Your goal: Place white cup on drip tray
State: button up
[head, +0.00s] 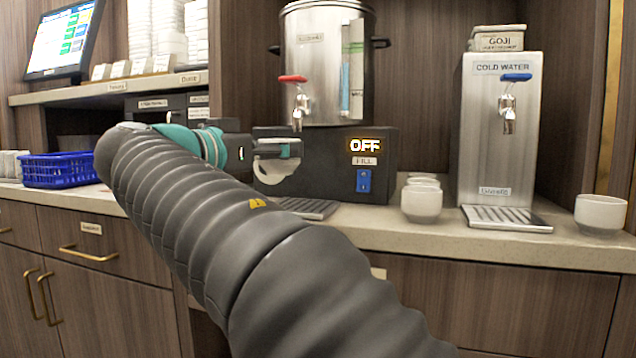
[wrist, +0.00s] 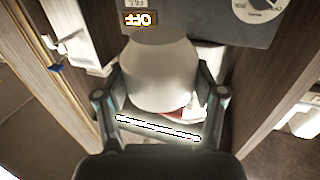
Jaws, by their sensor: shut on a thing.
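A white cup (head: 273,172) is held by my gripper (head: 278,146), in front of the black base under the steel urn and above the counter. In the wrist view the white cup (wrist: 160,65) sits between the two fingers of my gripper (wrist: 162,85), which are shut on it. A drip tray (head: 312,209) lies on the counter below the urn's red-handled tap, lower and to the right of the cup. Another drip tray (head: 506,218) lies in front of the cold water dispenser. My arm hides part of the counter at the left.
The urn (head: 325,60) stands on a black base (head: 330,150) with an OFF display. Several white cups (head: 421,204) stand between it and the cold water dispenser (head: 497,130). A white bowl-like cup (head: 600,214) is at the far right, a blue basket (head: 60,170) at the left.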

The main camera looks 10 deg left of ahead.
jog(key=w, duration=0.3)
jog(key=w+f, duration=0.1)
jog(key=w, duration=0.2)
jog(key=w+f, duration=0.1)
jog(key=w, duration=0.2)
jog(key=shift+d+f, duration=0.1)
jog(key=shift+d, duration=0.25)
notch_tip(320, 180, down, 4)
jog(key=shift+f+b, duration=0.1)
jog(key=shift+b, duration=0.35)
jog(key=shift+w+f, duration=0.15)
jog(key=shift+f, duration=0.15)
jog(key=shift+f, duration=0.15)
jog(key=o, duration=1.2)
jog(key=shift+c, duration=0.2)
